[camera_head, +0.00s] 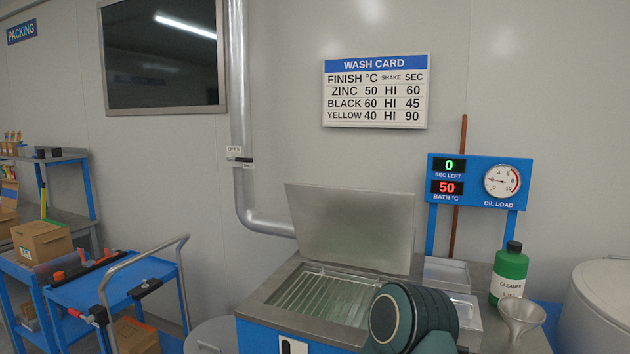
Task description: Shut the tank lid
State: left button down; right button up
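The tank lid (350,226) is a grey metal plate standing raised and leaning back along the rear edge of the wash tank (262,318). The tank's opening is uncovered and a wire rack or basket (318,296) shows inside it. A dark green rounded link of one of my arms covers the tank's front right part; I cannot tell which arm it belongs to. Neither of my grippers shows in this view. Nothing is seen touching the lid.
Right of the tank stand a green cleaner bottle (509,272), a funnel (521,316) and a metal tray (447,273). A blue display panel (473,167) reads 0 seconds and 50 °C. A blue cart (110,287) stands left. A pipe (239,120) runs behind.

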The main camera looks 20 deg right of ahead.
aim_at(361, 227)
jog(key=j+z, duration=0.2)
jog(key=z, duration=0.3)
jog(key=j+z, duration=0.25)
jog(key=z, duration=0.25)
